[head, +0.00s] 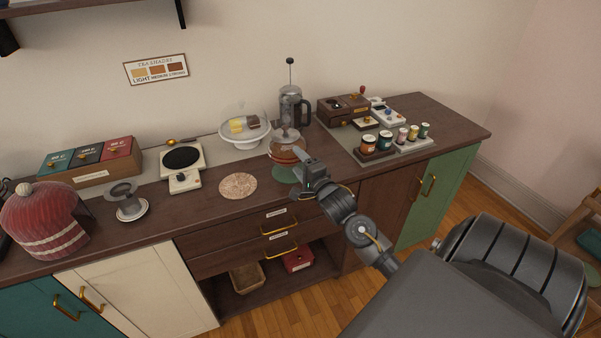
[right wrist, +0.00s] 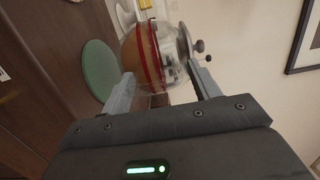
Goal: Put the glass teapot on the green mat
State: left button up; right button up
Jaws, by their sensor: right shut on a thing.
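The glass teapot (head: 286,148) holds amber tea, has a red band and a clear lid with a knob; it also shows in the right wrist view (right wrist: 150,62). My right gripper (head: 305,168) is shut on the teapot, which sits between its two fingers (right wrist: 160,88). The green mat (head: 284,175) lies flat on the wooden counter, just below the teapot in the head view. In the right wrist view the mat (right wrist: 99,70) shows beside the teapot's base, with a gap between them. The teapot looks upright and held above the counter. My left gripper is out of view.
A cork mat (head: 238,186) lies left of the green mat. Behind are a domed cake stand (head: 245,142) and a French press (head: 291,106). Jars (head: 385,140) stand on a tray at right. A scale (head: 183,166) and a red tea cosy (head: 45,220) are left.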

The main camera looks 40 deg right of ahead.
aim_at(301, 172)
jog(key=shift+d+f, duration=0.25)
jog(key=shift+d, duration=0.05)
jog(key=shift+w+d+f+p, duration=0.15)
jog(key=shift+f+p, duration=0.2)
jog(key=shift+f, duration=1.3)
jog(key=o, duration=1.3)
jog(key=shift+f, duration=0.1)
jog(key=b+v, duration=0.1)
jog(key=v, duration=1.1)
jog(key=shift+b, duration=0.4)
